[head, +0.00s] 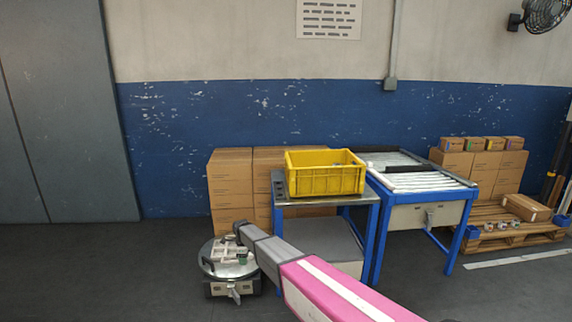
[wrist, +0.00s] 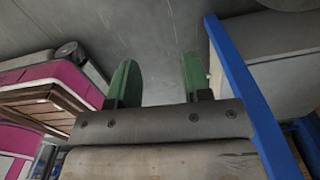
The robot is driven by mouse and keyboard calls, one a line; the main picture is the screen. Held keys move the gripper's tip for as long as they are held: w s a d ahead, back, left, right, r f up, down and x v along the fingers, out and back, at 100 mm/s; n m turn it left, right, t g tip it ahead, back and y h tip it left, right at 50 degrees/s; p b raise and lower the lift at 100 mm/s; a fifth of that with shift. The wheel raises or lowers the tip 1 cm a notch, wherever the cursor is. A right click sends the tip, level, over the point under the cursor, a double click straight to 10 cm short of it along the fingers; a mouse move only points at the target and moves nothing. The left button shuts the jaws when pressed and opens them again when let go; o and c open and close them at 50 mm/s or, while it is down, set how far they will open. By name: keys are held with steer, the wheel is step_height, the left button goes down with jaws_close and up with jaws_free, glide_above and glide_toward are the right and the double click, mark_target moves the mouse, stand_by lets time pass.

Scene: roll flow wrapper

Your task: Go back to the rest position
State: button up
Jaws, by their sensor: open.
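My gripper (wrist: 155,80) shows in the wrist view with its two green fingers spread apart. Only bare grey floor shows between them, so it is empty. In the head view my pink and grey arm reaches from the lower right toward the left, its far end low in front of the blue-legged stand (head: 277,225). The fingertips are too small there to make out clearly. A blue leg of a stand (wrist: 245,90) passes close on the right in the wrist view.
A yellow crate (head: 325,182) sits on the stand. A roller table (head: 425,180) stands to its right. Cartons (head: 230,180) are stacked behind; a pallet (head: 515,235) with boxes is at far right. A round metal-topped unit (head: 230,268) is by the arm's end. Floor at left is clear.

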steer(key=s+d+r+n, duration=0.5)
steer(key=s+d, duration=0.5)
steer(key=d, duration=0.3)
steer(key=s+d+r+n, duration=0.5)
steer(key=s+d+n, duration=0.2)
steer(key=s+d, duration=0.3)
steer(key=s+d+r+n, duration=0.5)
steer(key=s+d, duration=0.5)
steer(key=d, duration=0.6)
steer(key=shift+s+d+n, duration=0.25)
steer(key=shift+s+n, duration=0.05)
steer(key=shift+n, duration=0.2)
